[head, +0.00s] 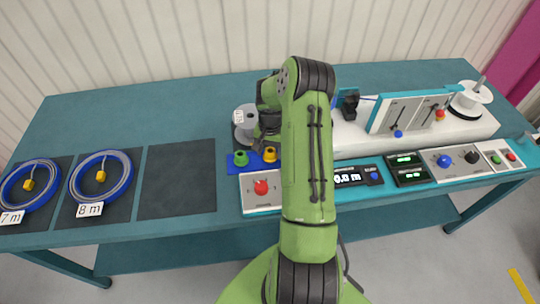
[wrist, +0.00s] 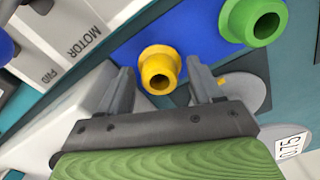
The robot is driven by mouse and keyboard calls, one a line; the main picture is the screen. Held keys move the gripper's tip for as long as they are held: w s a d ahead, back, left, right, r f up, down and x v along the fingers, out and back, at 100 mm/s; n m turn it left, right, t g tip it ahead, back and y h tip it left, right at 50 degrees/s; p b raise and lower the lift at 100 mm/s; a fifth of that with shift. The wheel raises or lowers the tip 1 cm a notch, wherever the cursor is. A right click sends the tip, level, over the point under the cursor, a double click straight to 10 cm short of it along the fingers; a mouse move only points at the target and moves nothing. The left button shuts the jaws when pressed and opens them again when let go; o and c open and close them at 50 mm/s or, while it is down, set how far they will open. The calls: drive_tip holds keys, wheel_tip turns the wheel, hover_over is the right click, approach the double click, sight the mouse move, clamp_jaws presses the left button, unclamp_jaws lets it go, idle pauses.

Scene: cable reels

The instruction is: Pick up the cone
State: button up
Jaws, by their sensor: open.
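Two flanged, hollow cones stand on a blue mat (head: 233,169): a green cone (head: 241,158) on the left and a yellow cone (head: 270,154) on the right. In the wrist view the yellow cone (wrist: 159,69) appears between the open fingers of my gripper (wrist: 160,82), with a visible space on either side. The green cone (wrist: 254,22) is at upper right there, outside the fingers. Neither cone is held. In the head view my arm covers the right part of the mat and most of my gripper. I cannot tell the fingers' height over the mat.
A grey spool (head: 245,124) with a label stands just behind the mat. A panel with a red knob (head: 261,187) lies in front. Blue cable coils (head: 101,175) lie on dark pads at left. A white machine (head: 440,127) stands at right. An empty dark pad (head: 177,180) lies left of the mat.

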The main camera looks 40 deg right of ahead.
drive_tip(key=shift+f, duration=0.1)
drive_tip(key=shift+c, duration=0.5)
drive_tip(key=c, duration=0.7)
wheel_tip(320, 180, up, 10)
drive_tip(key=shift+r+p, duration=0.1)
drive_tip(key=shift+p, duration=0.5)
drive_tip(key=o, duration=0.5)
drive_tip(key=c, duration=0.5)
